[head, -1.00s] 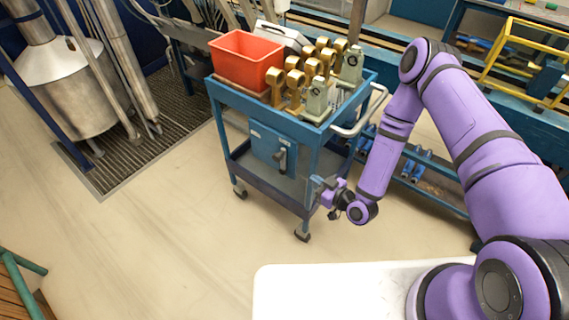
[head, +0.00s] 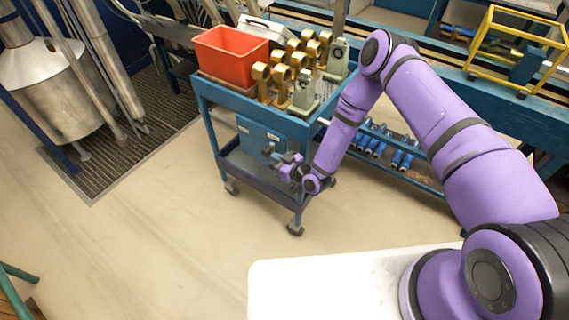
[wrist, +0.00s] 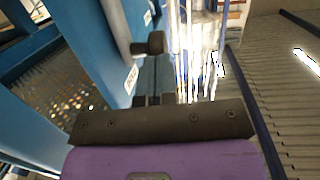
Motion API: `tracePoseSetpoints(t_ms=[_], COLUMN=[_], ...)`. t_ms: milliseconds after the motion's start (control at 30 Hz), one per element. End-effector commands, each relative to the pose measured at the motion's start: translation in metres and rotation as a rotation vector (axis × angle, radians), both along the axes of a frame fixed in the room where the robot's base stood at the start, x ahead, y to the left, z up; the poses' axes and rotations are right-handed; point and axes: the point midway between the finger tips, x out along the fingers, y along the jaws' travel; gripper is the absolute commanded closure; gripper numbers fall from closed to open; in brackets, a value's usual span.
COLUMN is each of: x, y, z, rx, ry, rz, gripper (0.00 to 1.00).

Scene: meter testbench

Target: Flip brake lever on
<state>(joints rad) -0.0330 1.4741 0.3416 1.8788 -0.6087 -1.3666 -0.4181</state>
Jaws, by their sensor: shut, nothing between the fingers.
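The dark brake lever (head: 270,150) is on the front of the blue box (head: 250,132) on the cart's side. In the wrist view the lever (wrist: 154,43) shows as a grey arm with a dark round end, standing out from the blue panel (wrist: 90,45). My gripper (head: 281,164) is beside the lever, at its lower right in the head view. In the wrist view my shut, empty fingers (wrist: 154,99) are below the lever's end, with a visible gap. The head view partly hides the lever's lower end near my gripper.
The blue cart (head: 226,97) carries an orange bin (head: 228,58) and several brass fittings (head: 281,75). A white surface (head: 320,290) lies in front. The floor (head: 150,220) left of the cart is clear. A metal tank (head: 62,90) stands farther left.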

Motion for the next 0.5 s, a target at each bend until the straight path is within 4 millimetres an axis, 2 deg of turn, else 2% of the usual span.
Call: tracePoseSetpoints(t_ms=[500], x=[0.0055], y=[0.0056], z=[-0.0008], rx=[-0.001], ry=[0.001], rz=[0.0], gripper=[1.0])
